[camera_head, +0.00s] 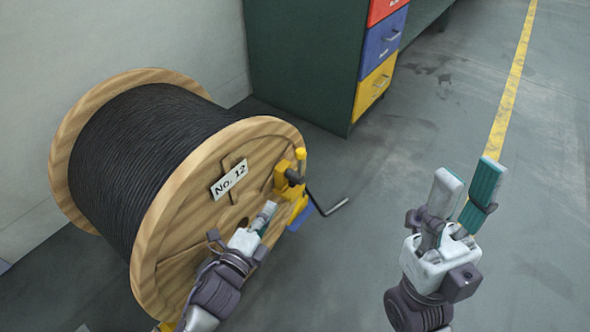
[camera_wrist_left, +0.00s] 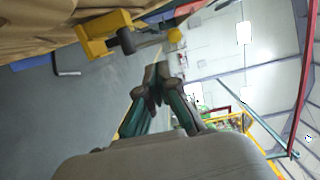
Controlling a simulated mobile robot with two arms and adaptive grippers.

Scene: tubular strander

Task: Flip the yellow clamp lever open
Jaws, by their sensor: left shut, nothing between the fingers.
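In the left wrist view the clamp body (camera_wrist_left: 106,35) is at the upper left, and the grey lever ends in the knob (camera_wrist_left: 174,35). My left gripper (camera_head: 267,211) is just below and left of the clamp in the head view. Its fingers (camera_wrist_left: 158,78) are shut and empty, apart from the knob. My right gripper (camera_head: 468,176) is open and empty, well to the right of the spool.
The spool (camera_head: 222,165) is wound with black cable and bears a "No. 12" label (camera_head: 229,180). A bent black rod (camera_head: 330,209) sticks out beside the clamp, near a blue part (camera_head: 299,218). A drawer cabinet (camera_head: 300,60) stands behind. The floor to the right is clear.

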